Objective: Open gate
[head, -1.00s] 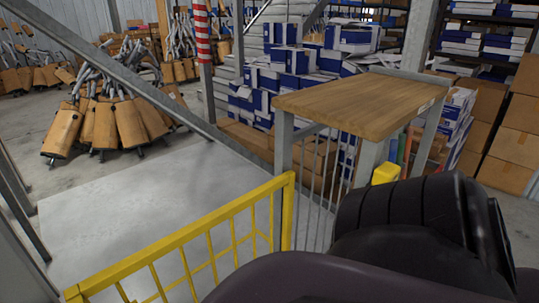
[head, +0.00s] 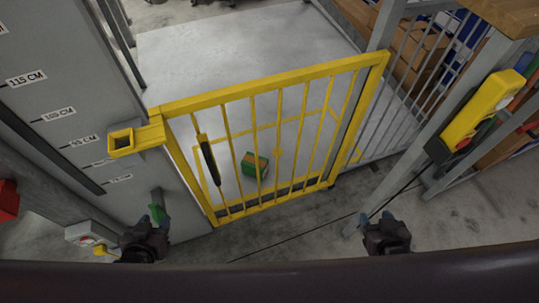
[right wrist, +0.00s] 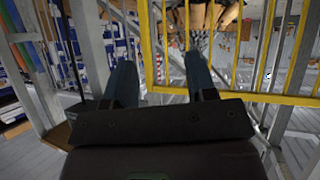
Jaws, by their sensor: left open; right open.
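The yellow barred gate (head: 278,88) stands across the middle of the head view, its frame spanning from a grey panel at left to a grey post at right. A black handle (head: 209,160) is on its left part. My left gripper (head: 154,222) is low at the left, apart from the gate; its small jaws are near a green part. My right gripper (head: 376,218) is open and empty below the gate's right end. In the right wrist view its two fingers (right wrist: 162,82) are spread, with the yellow gate frame (right wrist: 148,45) beyond them.
A green box (head: 254,165) shows through the gate bars. A yellow box-shaped bracket (head: 122,141) sticks out at the gate's upper left. A yellow control pendant (head: 482,106) hangs at right. A grey platform (head: 215,50) lies behind the gate, with bare concrete in front.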

